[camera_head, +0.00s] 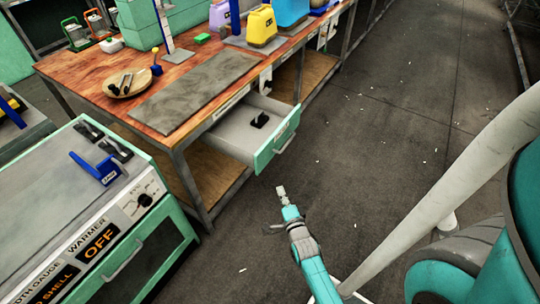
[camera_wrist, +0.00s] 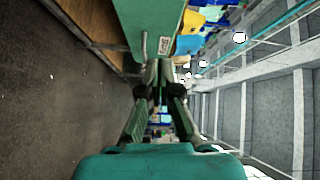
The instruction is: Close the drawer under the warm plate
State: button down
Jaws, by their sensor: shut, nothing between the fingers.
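The drawer (camera_head: 231,142) stands pulled out from under the wooden workbench, below a flat grey plate (camera_head: 195,92) on the bench top. Its green front has a handle (camera_head: 285,143), and a small black object (camera_head: 260,120) lies inside. In the wrist view the green drawer front (camera_wrist: 140,18) shows at the top, with its handle and a label. My gripper (camera_head: 281,191) is shut and empty, below and in front of the drawer front, apart from it in the head view. In the wrist view its fingertips (camera_wrist: 160,66) appear close to the drawer front's edge; contact cannot be told.
A green-framed warmer cabinet (camera_head: 127,214) reading OFF stands at the lower left. The bench (camera_head: 85,68) carries a round wooden dish (camera_head: 128,86) and several coloured containers. Bench legs and a lower shelf are beside the drawer. The floor (camera_head: 400,110) to the right is clear.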

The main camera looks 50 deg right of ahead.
jog(key=w+d+m+h, duration=0.1)
jog(key=w+d+m, duration=0.1)
jog(key=d, duration=0.4)
send_near(268, 149)
jog(key=shift+g, duration=0.3)
jog(key=shift+r+x, duration=0.2)
jog(key=shift+x, duration=2.95)
